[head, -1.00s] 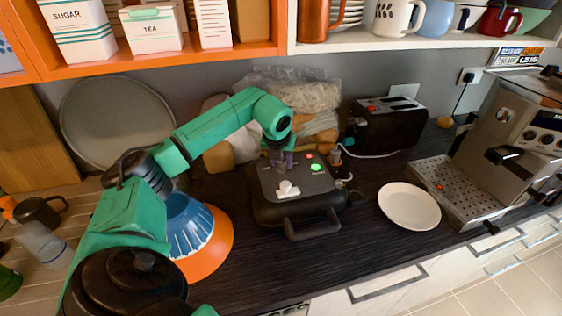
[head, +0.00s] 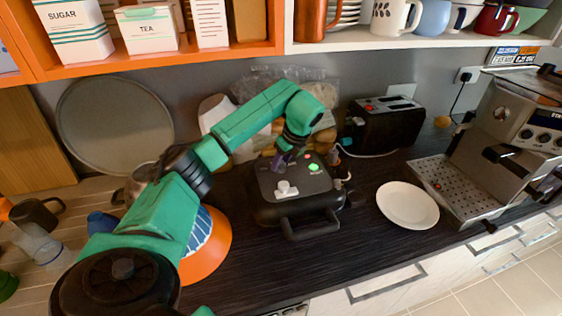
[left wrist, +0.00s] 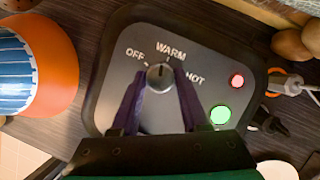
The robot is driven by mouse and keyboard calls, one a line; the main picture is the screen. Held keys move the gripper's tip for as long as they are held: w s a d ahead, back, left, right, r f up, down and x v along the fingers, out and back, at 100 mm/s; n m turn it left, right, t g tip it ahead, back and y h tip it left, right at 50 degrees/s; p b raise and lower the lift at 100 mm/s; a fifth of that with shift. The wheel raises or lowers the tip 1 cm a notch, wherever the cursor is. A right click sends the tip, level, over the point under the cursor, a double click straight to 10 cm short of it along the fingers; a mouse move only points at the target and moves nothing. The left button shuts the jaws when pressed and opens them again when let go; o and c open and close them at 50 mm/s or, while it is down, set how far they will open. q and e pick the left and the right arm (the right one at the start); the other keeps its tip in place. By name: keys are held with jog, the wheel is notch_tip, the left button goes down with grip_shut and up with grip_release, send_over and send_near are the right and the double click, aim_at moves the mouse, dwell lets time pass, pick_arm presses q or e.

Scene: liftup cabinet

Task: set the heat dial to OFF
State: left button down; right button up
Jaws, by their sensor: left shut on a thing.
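The heat dial (left wrist: 159,77) is a small round grey knob on the dark top of the black appliance (head: 285,212). In the left wrist view, OFF is printed at its upper left, WARM above and HOT at its right. Its light mark seems to point up, near WARM, but it is small. My left gripper (head: 281,164) reaches down over the back of the appliance's top. Its purple fingers (left wrist: 160,82) are shut on the dial, one on each side. In the head view the gripper hides the dial. My right gripper is not in view.
A green light (head: 314,167) and a red light (left wrist: 237,80) sit beside the dial. An orange and blue bowl (head: 217,245) stands left, a white plate (head: 408,205) right, and a toaster (head: 388,125) behind.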

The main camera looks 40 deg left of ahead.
pick_arm(q)
jog(key=n+g, duration=0.1)
jog(key=n, duration=0.1)
jog(key=n+g, duration=0.1)
jog(key=n, duration=0.2)
jog(key=shift+w+n, duration=0.2)
jog(key=shift+n, duration=0.1)
jog(key=n+g, duration=0.1)
jog(key=n, duration=0.1)
jog(key=n+h, duration=0.1)
jog(key=n, duration=0.2)
jog(key=shift+a+g+p, duration=0.1)
jog(key=shift+g+p, duration=0.2)
jog(key=shift+g, duration=0.1)
jog(key=shift+n+h, duration=0.3)
jog(key=shift+c, duration=2.1)
grip_release()
